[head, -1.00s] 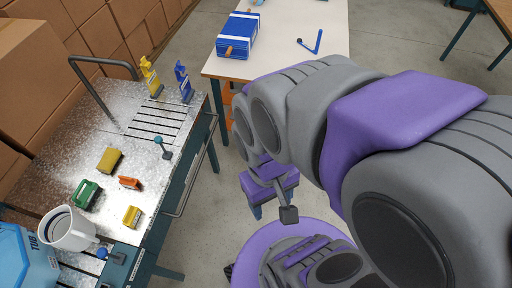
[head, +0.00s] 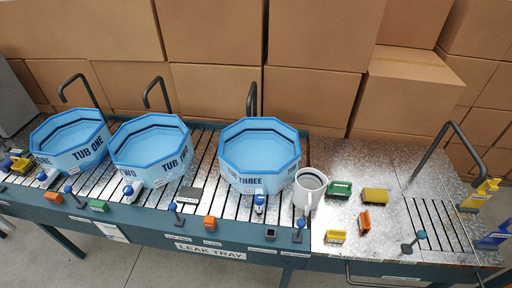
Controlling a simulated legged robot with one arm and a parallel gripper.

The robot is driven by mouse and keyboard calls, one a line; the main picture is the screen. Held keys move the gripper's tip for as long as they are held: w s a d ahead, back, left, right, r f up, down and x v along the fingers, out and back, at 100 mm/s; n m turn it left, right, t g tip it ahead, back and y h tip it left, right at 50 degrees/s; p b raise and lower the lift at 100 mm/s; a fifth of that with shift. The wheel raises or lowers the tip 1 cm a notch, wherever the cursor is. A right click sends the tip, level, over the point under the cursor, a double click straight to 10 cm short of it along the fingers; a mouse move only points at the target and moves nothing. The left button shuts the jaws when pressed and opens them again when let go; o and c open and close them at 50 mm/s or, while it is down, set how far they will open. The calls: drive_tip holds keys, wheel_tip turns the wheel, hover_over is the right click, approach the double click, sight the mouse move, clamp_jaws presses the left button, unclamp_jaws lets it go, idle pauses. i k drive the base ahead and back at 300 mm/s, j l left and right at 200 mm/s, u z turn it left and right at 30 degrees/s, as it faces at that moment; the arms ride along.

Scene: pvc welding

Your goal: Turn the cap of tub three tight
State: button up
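Tub three (head: 259,155) is a light-blue, eight-sided tub labelled THREE, on the slatted bench near the middle of the head view. Liquid seems to fill it. A small white and blue fitting (head: 259,203) sits at its front foot; this may be its cap, but it is too small to tell how tight it is. My gripper and arm are out of view.
Tub two (head: 150,152) and tub one (head: 70,140) stand to the left. A white mug (head: 308,190) is close by tub three's right side. Small coloured blocks, a green one (head: 339,189) among them, lie on the metal top. Bent pipes (head: 251,98) rise behind. Stacked cartons (head: 312,65) back the bench.

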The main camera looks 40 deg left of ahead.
sight(259, 199)
drive_tip(key=u, duration=1.65)
drive_tip(key=i+z, duration=0.35)
drive_tip(key=i+j, duration=0.05)
